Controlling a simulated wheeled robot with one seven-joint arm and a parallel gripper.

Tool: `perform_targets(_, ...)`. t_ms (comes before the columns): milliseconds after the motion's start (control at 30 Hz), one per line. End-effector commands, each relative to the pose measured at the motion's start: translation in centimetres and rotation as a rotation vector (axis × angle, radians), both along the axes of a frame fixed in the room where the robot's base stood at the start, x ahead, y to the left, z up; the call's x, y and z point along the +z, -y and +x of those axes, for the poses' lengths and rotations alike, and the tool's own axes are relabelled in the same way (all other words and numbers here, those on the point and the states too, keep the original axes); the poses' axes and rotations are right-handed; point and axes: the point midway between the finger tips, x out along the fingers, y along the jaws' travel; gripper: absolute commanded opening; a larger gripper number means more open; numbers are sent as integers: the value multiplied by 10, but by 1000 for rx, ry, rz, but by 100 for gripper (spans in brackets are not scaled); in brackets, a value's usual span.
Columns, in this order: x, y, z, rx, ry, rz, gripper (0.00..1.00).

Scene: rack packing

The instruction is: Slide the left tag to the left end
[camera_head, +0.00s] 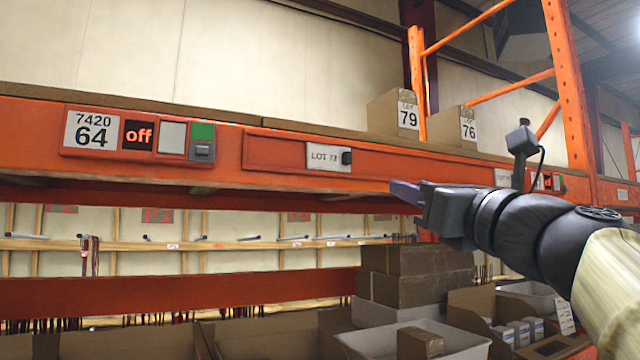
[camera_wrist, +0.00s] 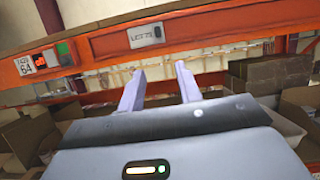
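In the wrist view the tag (camera_wrist: 146,35) shows above and beyond the fingers. My gripper (camera_head: 405,192) is to the right of the tag and below it, apart from it. In the wrist view my gripper (camera_wrist: 160,80) has its two purple fingers spread with nothing between them.
Left of the track is a panel (camera_head: 138,136) marked 7420 64 with an "off" display and a grey switch. A second tag (camera_head: 503,177) shows further right, partly behind my arm. Boxes marked 79 (camera_head: 398,112) and 76 (camera_head: 456,127) stand on the shelf. Open cartons (camera_head: 270,338) lie below.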

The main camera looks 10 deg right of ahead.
Motion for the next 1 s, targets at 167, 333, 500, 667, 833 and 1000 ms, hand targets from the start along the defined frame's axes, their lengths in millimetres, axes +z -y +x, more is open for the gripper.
perform_targets(167, 12, -1, -8, 20, 23, 38, 35)
perform_targets(333, 11, -1, -7, 19, 21, 36, 35)
perform_targets(500, 13, -2, -5, 19, 20, 36, 35)
perform_targets(667, 18, -3, 0, 21, 20, 35, 35)
perform_targets(833, 22, -5, 7, 22, 20, 36, 35)
perform_targets(1000, 25, -8, 14, 21, 19, 36, 35)
